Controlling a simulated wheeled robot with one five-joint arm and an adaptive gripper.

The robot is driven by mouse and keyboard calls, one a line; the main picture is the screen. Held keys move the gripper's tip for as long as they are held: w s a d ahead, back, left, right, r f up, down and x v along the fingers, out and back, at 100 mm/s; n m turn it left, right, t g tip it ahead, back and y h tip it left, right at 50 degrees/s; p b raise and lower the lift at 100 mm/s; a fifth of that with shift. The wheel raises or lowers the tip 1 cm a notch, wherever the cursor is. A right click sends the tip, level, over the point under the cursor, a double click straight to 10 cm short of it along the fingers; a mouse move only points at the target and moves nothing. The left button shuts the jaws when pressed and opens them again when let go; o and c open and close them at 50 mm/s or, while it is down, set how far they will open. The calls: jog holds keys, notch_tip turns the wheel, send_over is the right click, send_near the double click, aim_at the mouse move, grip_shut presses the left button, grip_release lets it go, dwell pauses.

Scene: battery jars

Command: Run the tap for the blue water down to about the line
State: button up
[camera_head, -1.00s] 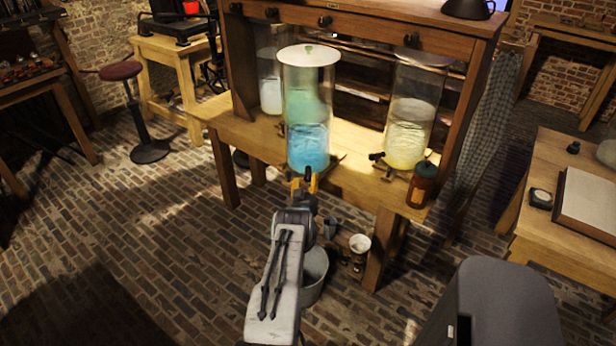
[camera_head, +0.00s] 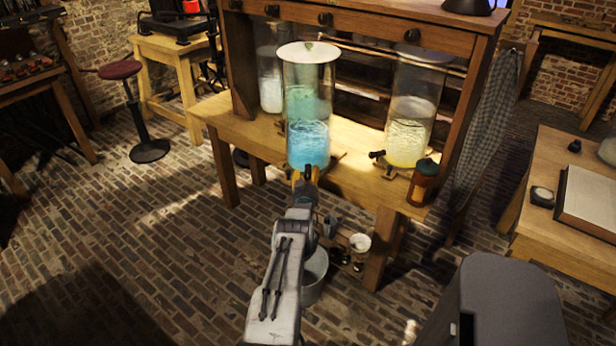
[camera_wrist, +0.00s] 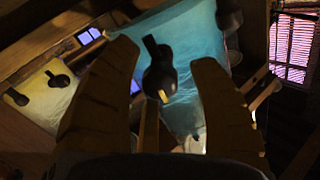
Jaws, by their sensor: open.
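The jar of blue water (camera_head: 308,150) stands in the middle of the wooden bench, under a pale round lid. It also fills the upper middle of the wrist view (camera_wrist: 200,50). Its dark tap (camera_wrist: 160,72) sits between my two finger pads in the wrist view, with a small yellow mark on its lower end. My gripper (camera_head: 306,178) is open in front of the jar's foot, its fingers on either side of the tap and apart from it. In the head view my gripper hides the tap. I cannot make out the line on the jar.
A jar of yellowish liquid (camera_head: 407,140) with its own tap stands to the right, beside a brown bottle (camera_head: 423,183). A clear jar (camera_head: 270,80) stands behind left. A metal bucket (camera_head: 314,275) is on the floor below.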

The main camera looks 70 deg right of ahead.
grip_shut()
dwell(0.4)
jog(key=n+b, duration=0.1)
jog(key=b, duration=0.4)
jog(key=shift+d+f, duration=0.1)
jog(key=shift+f, duration=0.1)
jog(key=n+b, duration=0.2)
jog(key=b, duration=1.2)
jog(key=shift+n+b, duration=0.3)
jog(key=shift+b, duration=0.1)
jog(key=n+b, duration=0.1)
jog(key=b, duration=0.4)
jog(key=shift+r, duration=0.1)
jog(key=shift+w+r+n+h+b, duration=0.3)
jog(key=shift+n+b, duration=0.6)
jog(key=shift+b, duration=0.8)
jog(key=shift+c, duration=1.3)
grip_release()
jog(key=shift+o, duration=1.3)
jog(key=shift+s+f, duration=0.15)
